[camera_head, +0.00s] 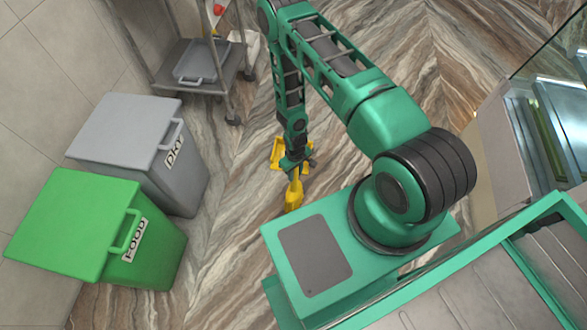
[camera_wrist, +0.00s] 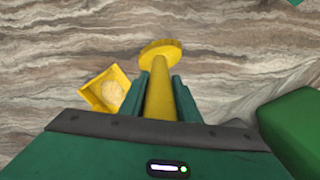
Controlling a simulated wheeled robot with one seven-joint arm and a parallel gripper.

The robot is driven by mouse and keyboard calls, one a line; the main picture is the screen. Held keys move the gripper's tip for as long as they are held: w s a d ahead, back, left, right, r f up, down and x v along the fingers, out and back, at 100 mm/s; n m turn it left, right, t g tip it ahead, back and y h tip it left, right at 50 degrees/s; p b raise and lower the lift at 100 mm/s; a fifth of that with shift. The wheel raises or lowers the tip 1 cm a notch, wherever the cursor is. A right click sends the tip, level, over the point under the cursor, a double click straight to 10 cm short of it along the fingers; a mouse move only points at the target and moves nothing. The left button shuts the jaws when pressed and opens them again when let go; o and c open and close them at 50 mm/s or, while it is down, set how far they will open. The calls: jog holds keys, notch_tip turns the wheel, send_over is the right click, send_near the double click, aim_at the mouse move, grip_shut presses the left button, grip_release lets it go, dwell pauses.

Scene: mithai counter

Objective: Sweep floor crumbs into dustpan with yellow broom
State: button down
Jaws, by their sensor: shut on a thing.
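My gripper (camera_wrist: 161,85) is shut on the yellow broom (camera_wrist: 158,98), whose shaft runs between the two green fingers. The broom's wide, rounded end (camera_wrist: 161,48) shows beyond the fingertips in the wrist view. In the head view my gripper (camera_head: 298,164) is low near the floor, and a yellow part of the broom (camera_head: 293,195) shows below it. The yellow dustpan (camera_wrist: 95,95) lies on the floor left of the broom, apart from it, with a pale round patch inside. The dustpan (camera_head: 275,153) is partly hidden by my arm in the head view. I cannot make out floor crumbs.
A grey DRY bin (camera_head: 140,150) and a green FOOD bin (camera_head: 100,230) stand at left. A metal trolley (camera_head: 180,85) with a tray stands at the back. A glass-fronted counter (camera_head: 555,125) is at right. The brown streaked floor between is mostly clear.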

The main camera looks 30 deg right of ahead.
jog(key=r, duration=0.5)
jog(key=shift+s+a+r, duration=0.1)
jog(key=shift+a+r, duration=0.15)
jog(key=shift+a, duration=0.05)
